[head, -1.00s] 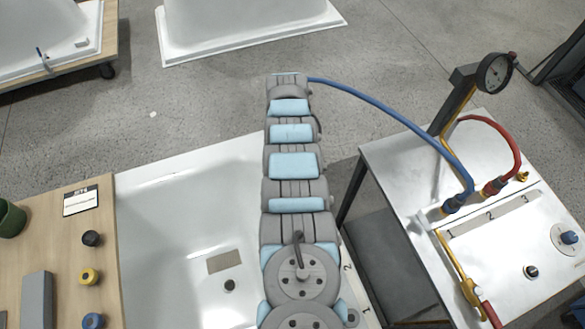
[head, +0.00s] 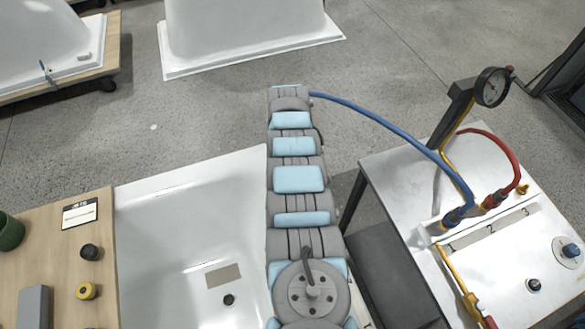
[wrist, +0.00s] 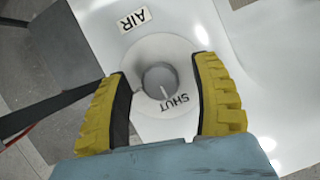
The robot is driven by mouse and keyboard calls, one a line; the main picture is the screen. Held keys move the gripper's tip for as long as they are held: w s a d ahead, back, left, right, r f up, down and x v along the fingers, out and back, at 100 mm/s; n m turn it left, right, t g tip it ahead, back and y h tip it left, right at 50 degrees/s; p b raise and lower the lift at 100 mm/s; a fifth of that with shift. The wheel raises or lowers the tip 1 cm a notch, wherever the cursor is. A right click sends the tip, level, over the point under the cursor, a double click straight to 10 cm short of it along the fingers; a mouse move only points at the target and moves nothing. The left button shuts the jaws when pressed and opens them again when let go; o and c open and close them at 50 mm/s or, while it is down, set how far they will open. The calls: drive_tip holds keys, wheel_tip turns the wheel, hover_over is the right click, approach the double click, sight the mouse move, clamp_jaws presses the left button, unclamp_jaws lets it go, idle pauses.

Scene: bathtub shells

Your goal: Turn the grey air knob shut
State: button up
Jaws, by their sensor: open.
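The grey air knob (wrist: 160,82) sits in a round pale dial in the wrist view. A short white mark on the knob's lower edge points down, close to the word SHUT (wrist: 175,102). An AIR label (wrist: 135,18) lies above the dial. My gripper (wrist: 161,68) is open, with one yellow-padded finger on each side of the knob. Gaps show between the knob and both fingers, so I see no contact. In the head view my arm stretches away, and I cannot make out the gripper or the grey knob there.
A metal bench (head: 395,170) stands at right with a pressure gauge (head: 492,87), a blue hose (head: 385,122), a red hose (head: 505,150), a blue knob (head: 571,250) and a black knob (head: 533,285). A white tub shell (head: 190,205) lies left of my arm, beside a wooden board (head: 60,265).

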drive_tip(key=shift+r, duration=4.65)
